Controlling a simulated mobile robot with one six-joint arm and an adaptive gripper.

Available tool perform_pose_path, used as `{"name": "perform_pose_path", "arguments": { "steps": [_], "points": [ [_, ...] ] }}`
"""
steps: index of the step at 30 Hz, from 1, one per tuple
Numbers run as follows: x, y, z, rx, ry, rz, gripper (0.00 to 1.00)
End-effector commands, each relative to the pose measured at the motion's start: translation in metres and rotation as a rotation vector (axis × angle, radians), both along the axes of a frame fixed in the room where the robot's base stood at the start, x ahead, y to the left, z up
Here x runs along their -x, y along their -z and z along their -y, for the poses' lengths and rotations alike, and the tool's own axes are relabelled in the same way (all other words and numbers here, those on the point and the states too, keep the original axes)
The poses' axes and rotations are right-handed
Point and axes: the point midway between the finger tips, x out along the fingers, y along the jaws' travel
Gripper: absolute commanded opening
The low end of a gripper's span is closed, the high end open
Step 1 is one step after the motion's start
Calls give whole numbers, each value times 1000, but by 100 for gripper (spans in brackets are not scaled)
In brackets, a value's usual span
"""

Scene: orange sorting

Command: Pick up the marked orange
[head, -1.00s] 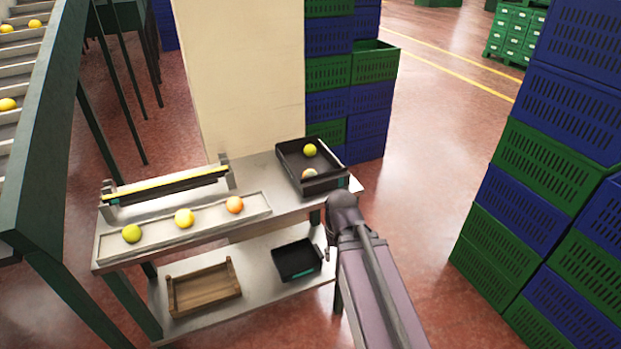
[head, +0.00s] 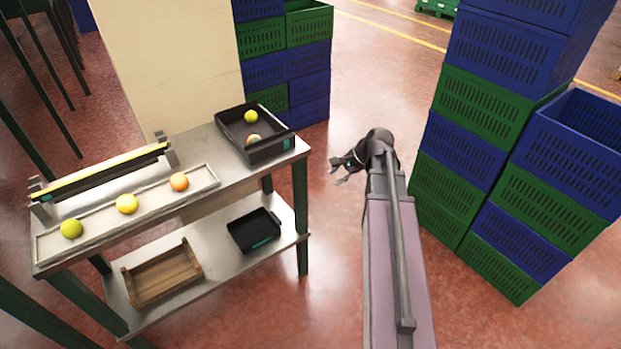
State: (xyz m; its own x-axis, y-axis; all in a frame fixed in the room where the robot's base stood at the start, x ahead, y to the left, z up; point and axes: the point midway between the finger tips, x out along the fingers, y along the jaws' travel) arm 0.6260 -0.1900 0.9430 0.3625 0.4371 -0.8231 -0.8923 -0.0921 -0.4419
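Three fruits lie in a row in a shallow light tray (head: 98,235) on the table top: a yellow-green one (head: 71,229), a yellow one (head: 127,204) and an orange one (head: 179,182). A black crate (head: 270,150) at the table's right end holds a yellow-green fruit (head: 251,117) and a pale orange one (head: 253,140), partly hidden by the crate wall. I cannot make out a clear mark on any fruit. My gripper (head: 341,174) is right of the table, over the floor, apart from all fruits. Its fingers are spread and empty.
A yellow-topped bar (head: 100,172) stands along the tray's back edge. The lower shelf (head: 207,256) holds a wooden crate (head: 163,275) and a small black crate (head: 254,230). Stacked blue and green crates stand behind (head: 290,70) and at right (head: 480,130). Red floor between is clear.

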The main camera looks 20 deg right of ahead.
Motion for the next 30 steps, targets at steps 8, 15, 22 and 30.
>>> {"name": "perform_pose_path", "arguments": {
  "steps": [8, 15, 22, 30],
  "points": [
    [-8, -13, 87, -248, 367, 2, 40],
    [-1, -28, 165, -486, 656, 7, 40],
    [16, -45, 238, -720, 889, 19, 40],
    [35, -57, 287, -892, 1031, 27, 40]
  ]
}}
